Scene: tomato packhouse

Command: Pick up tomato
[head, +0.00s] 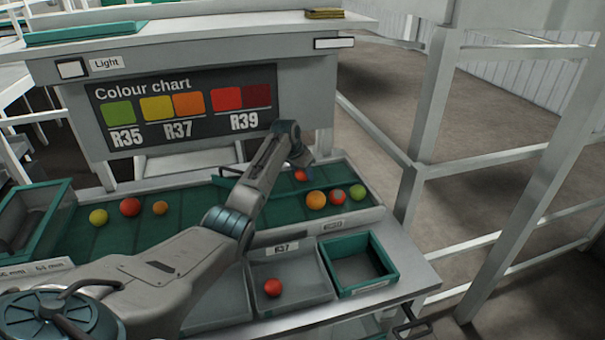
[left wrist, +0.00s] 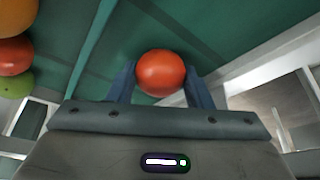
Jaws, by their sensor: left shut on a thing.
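A red tomato (left wrist: 161,73) sits between the two fingers of my left gripper (left wrist: 160,88) in the left wrist view, and the fingers are shut on it. In the head view my left gripper (head: 306,170) is at the back right of the green sorting belt, with the held tomato (head: 301,175) partly showing beside it. Nearby on the belt lie an orange tomato (head: 316,200), a red tomato (head: 338,198) and a green tomato (head: 357,192). My right gripper does not show.
More tomatoes lie at the belt's left, one yellow-green (head: 98,217), one red (head: 130,207), one orange (head: 160,208). A grey R37 tray (head: 312,272) holds a red tomato (head: 273,287). A green-rimmed bin (head: 386,277) stands right of it, empty. The colour chart board (head: 180,105) rises behind.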

